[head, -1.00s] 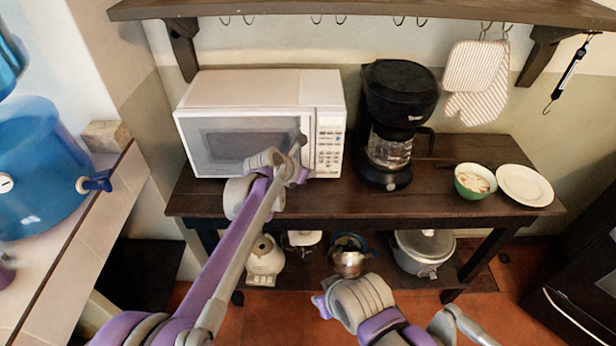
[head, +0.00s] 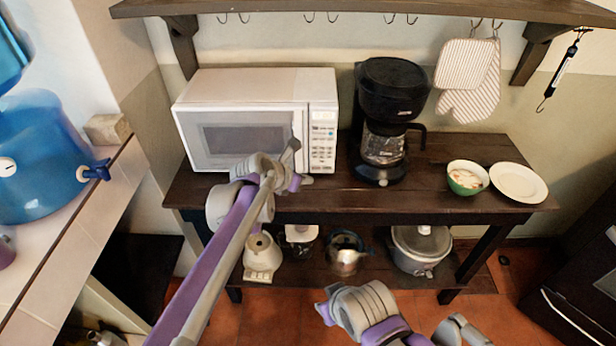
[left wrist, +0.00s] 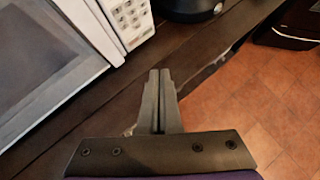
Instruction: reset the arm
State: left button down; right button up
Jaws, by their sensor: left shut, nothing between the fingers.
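My left gripper (head: 293,149) is in front of the lower right part of the white microwave (head: 245,88) in the head view. In the left wrist view its two fingers (left wrist: 160,74) lie together, shut and empty. They are over the front edge of the dark wooden table (head: 330,200), with the tiled floor below. Part of my right arm shows at the bottom of the head view; its fingers are not visible.
A black coffee maker (head: 392,95), a green bowl (head: 466,187) and a white plate (head: 518,183) stand on the table. A blue water container (head: 40,155) is on the left counter. A shelf with hooks (head: 380,9) runs above. The floor in front is clear.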

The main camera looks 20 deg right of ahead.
pick_arm(q)
jog(key=s+a+r, duration=0.1)
jog(key=s+r, duration=0.1)
jog(key=s+a+r, duration=0.1)
jog(key=r, duration=0.1)
jog(key=shift+s+a+r, duration=0.1)
jog(key=shift+s+a, duration=0.05)
jog(key=shift+a, duration=0.2)
pick_arm(e)
jog(key=shift+w+a+f, duration=0.15)
jog(key=shift+w, duration=0.3)
